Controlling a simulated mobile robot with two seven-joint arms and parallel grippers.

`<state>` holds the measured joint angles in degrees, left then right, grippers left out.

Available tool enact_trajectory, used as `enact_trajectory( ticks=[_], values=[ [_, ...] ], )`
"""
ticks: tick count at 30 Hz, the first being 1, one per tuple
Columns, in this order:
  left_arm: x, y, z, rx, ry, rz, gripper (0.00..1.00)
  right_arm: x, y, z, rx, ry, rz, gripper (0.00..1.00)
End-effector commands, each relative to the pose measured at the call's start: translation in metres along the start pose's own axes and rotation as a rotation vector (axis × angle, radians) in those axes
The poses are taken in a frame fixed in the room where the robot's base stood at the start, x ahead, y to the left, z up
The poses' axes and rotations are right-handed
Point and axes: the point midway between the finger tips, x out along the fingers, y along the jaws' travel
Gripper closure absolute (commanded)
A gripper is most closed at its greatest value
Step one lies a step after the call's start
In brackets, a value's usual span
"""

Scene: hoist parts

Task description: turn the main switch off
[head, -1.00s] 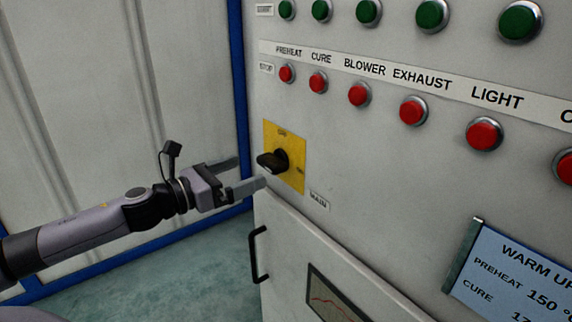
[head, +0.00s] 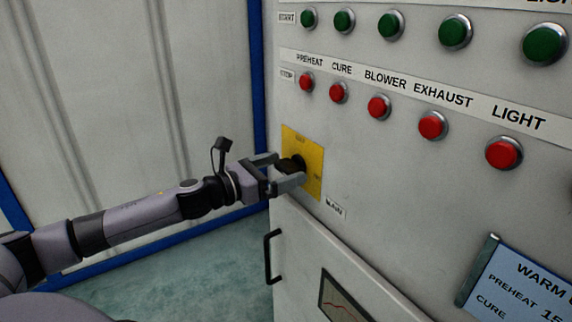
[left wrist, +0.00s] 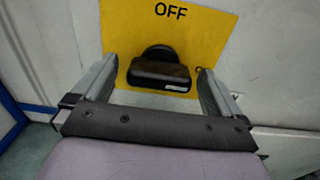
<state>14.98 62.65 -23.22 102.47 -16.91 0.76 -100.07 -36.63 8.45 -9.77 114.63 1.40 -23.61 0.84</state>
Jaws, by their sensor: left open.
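The main switch is a black rotary knob (head: 293,166) on a yellow plate (head: 314,172) on the grey control panel, above the MAIN label (head: 335,208). In the left wrist view the knob (left wrist: 160,72) lies crosswise, with a small white mark at its right end. The word OFF shows on the plate (left wrist: 205,30) above it. My left gripper (head: 279,171) is open, with one finger on each side of the knob. In the left wrist view gaps show between the knob and both fingers (left wrist: 158,85). My right gripper is not in view.
Red stop buttons (head: 378,106) and green start buttons (head: 391,24) sit in rows above the switch. Below are a door with a black handle (head: 272,257) and a chart window (head: 342,299). A blue sign (head: 518,290) is at lower right.

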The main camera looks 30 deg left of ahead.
Motion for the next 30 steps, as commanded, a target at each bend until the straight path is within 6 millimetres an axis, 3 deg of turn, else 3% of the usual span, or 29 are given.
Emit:
enact_trajectory(
  ticks=[7,18,19,23,30],
  values=[
    [0.013,-0.001,0.001,0.001,-0.001,-0.001,0.0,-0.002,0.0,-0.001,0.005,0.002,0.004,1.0],
    [0.016,-0.001,0.0,0.001,0.0,-0.002,0.0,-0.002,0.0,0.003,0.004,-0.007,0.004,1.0],
    [0.016,-0.001,0.0,0.001,0.0,-0.002,0.06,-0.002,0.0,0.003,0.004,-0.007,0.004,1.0],
    [0.016,-0.001,0.0,0.001,0.0,-0.002,0.49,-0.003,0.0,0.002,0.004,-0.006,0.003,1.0],
    [0.016,-0.001,0.0,-0.008,0.0,-0.002,0.49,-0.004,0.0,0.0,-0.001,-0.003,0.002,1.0]
  ],
)
